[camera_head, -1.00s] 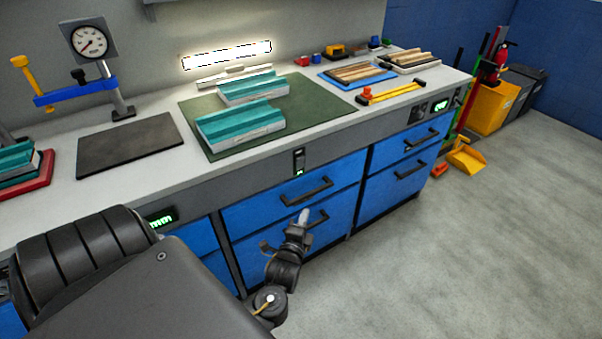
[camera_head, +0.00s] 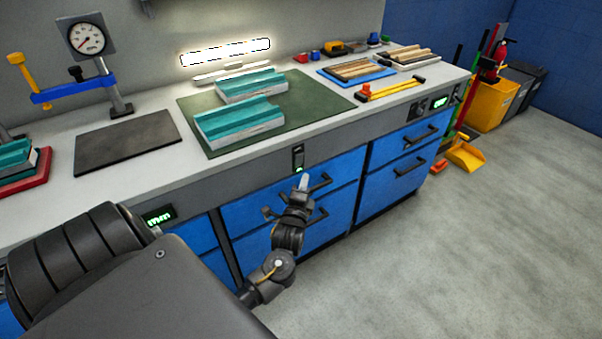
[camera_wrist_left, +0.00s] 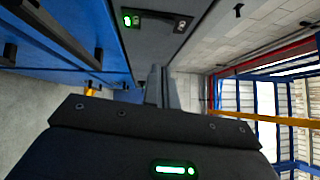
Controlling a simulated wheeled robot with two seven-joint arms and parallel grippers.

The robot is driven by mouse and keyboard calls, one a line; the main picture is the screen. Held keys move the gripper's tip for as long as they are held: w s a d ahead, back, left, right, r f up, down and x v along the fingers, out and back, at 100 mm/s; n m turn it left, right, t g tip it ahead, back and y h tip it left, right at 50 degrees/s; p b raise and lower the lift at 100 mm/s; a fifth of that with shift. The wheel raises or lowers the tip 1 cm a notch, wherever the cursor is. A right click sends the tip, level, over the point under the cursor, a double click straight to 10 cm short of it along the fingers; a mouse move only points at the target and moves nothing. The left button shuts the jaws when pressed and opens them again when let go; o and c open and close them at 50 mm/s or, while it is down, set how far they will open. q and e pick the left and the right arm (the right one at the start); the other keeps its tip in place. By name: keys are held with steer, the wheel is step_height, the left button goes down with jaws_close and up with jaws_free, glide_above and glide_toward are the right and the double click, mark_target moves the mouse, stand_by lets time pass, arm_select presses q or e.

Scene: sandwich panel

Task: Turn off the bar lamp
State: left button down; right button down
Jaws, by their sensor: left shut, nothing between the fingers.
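The bar lamp (camera_head: 225,52) is a long white strip on the wall behind the bench. It glows and lights the wall around it. A small dark switch plate (camera_head: 298,157) with a green light at its lower end sits on the grey front panel of the bench. My left gripper (camera_head: 304,181) is shut and empty, just below the switch plate, in front of the blue drawers. I cannot tell whether it touches anything. In the left wrist view the shut fingers (camera_wrist_left: 160,88) point toward the grey panel. My right gripper is not in view.
Drawer handles (camera_head: 320,183) stick out near my left gripper. Teal-topped blocks (camera_head: 238,122) lie on a green mat (camera_head: 318,97). A dial gauge (camera_head: 87,38) and a dark plate (camera_head: 125,143) are at the left. Open floor lies to the right.

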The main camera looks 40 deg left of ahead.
mark_target(302, 156)
arm_select(q)
steer(key=w+a, duration=0.2)
steer(key=a, duration=0.1)
steer(key=w+a, duration=0.2)
steer(key=shift+a+r, duration=0.2)
steer(key=shift+r, duration=0.2)
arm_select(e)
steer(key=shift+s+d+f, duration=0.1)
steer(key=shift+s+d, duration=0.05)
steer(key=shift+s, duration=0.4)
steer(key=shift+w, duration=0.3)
